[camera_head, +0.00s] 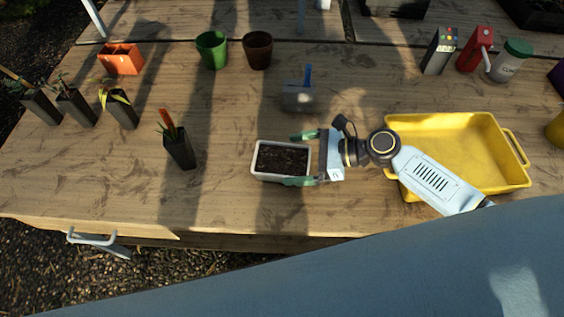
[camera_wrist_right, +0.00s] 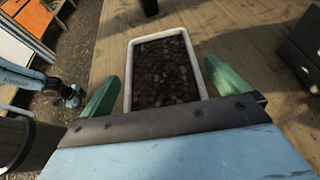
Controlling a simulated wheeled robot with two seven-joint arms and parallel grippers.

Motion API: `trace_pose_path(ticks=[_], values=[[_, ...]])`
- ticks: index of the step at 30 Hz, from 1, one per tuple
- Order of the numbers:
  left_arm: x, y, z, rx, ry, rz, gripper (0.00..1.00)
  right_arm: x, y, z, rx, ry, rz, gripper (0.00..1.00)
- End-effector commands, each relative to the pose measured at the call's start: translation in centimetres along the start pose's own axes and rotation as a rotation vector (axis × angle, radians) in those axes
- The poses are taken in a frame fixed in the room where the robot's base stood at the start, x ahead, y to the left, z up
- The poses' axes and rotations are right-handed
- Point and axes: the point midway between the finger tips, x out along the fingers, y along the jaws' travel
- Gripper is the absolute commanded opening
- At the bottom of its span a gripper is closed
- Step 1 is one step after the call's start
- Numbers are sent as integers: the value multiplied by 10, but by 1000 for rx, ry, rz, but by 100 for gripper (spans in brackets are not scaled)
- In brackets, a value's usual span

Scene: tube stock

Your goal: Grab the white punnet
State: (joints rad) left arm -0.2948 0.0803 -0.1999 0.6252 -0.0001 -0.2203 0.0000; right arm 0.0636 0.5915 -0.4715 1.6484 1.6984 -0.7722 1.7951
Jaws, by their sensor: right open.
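The white punnet (camera_head: 254,168) is a pale rectangular tray filled with dark soil, flat on the wooden bench. My right gripper (camera_head: 303,159) is open at the punnet's right end, with one green fingertip near the far edge and one near the near edge. In the right wrist view the punnet (camera_wrist_right: 203,78) lies ahead, between the lines of the two green fingers (camera_wrist_right: 165,90). A gap shows on each side, and the punnet's nearest end is hidden behind the gripper body. Whether a fingertip touches the rim I cannot tell.
A yellow tray (camera_head: 490,187) lies under and beside my right arm. A small grey box with a blue handle (camera_head: 299,97) stands behind the punnet. A dark pot with an orange marker (camera_head: 180,150) stands to its left. Bench between them is clear.

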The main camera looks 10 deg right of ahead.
Motion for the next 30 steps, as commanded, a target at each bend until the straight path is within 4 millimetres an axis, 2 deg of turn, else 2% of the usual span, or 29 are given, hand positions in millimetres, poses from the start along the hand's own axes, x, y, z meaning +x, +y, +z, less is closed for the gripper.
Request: trace_pose_path(ticks=[3, 6, 14, 24, 30], values=[[2, 0, -2, 0, 3, 0, 65, 18, 0, 0, 0, -2, 0, 100], [2, 0, -1, 0, 2, 0, 65, 25, 0, 0, -1, 0, -1, 100], [2, 1, 5, 0, -8, 1, 65, 26, 0, 0, -1, 1, -1, 99], [2, 1, 8, 0, -11, 1, 65, 26, 0, 0, -1, 0, 0, 54], [2, 1, 8, 0, -12, 1, 65, 26, 0, 1, -2, -1, -1, 52]])
